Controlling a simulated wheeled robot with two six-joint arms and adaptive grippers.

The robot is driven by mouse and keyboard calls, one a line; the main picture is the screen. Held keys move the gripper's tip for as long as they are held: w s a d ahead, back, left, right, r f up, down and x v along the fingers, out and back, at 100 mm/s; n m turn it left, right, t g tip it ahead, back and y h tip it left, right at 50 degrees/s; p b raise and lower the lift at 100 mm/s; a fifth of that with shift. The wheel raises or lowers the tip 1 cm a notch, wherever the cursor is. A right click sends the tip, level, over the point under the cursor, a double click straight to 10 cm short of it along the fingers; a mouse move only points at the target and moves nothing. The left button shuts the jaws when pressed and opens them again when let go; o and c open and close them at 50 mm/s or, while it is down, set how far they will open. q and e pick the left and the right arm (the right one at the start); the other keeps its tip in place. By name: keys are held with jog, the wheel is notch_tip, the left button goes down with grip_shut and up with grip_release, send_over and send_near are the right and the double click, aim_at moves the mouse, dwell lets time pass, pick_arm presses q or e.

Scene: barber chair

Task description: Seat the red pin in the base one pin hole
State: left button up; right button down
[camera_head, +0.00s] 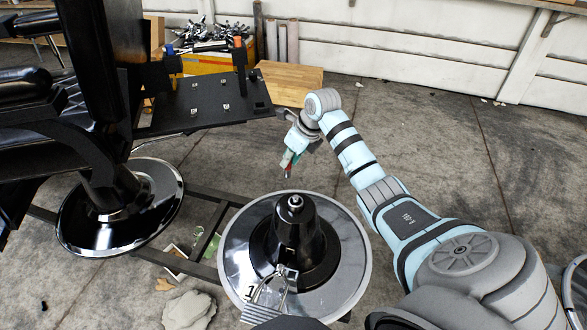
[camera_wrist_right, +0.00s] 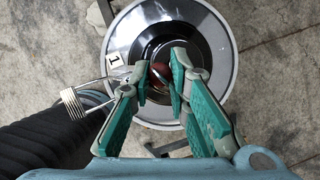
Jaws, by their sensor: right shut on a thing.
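The red pin (camera_wrist_right: 159,69) is between the fingertips of my right gripper (camera_wrist_right: 160,76) in the wrist view, seen nearly end-on. My right gripper is shut on it, with the green finger pads apart by the pin's width. In the head view the right gripper (camera_head: 289,160) points down, and a small bit of red shows at its tips. Base one (camera_head: 345,265) is the round metal disc with a black hub, marked 1. In the head view the gripper shows above and behind its hub. The pin hole cannot be made out. My left gripper is out of view.
A bent metal lever (camera_head: 268,287) stands at the front of base one. The black barber chair (camera_head: 95,90) is on the left, on its own round base (camera_head: 150,225). A black plate (camera_head: 200,108) carries several small pins. Open concrete floor lies to the right.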

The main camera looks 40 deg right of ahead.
jog(key=s+a+f+n+b, duration=0.1)
jog(key=s+a+f+b, duration=0.1)
jog(key=s+f+b, duration=0.4)
jog(key=s+a+f+n+g+y+b, duration=0.1)
jog(key=a+f+n+b, duration=0.2)
jog(key=f, duration=0.5)
jog(key=s+a+f+b, duration=0.2)
jog(key=s+f+b, duration=0.2)
jog(key=f+b, duration=0.4)
jog(key=f, duration=0.5)
jog(key=f+b, duration=0.2)
jog(key=f, duration=0.4)
jog(key=a+f+b, duration=0.1)
jog(key=f+b, duration=0.1)
jog(key=f, duration=0.5)
jog(key=shift+s, duration=0.25)
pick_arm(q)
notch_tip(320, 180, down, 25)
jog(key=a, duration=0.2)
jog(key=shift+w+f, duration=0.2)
pick_arm(e)
jog(key=shift+d, duration=0.1)
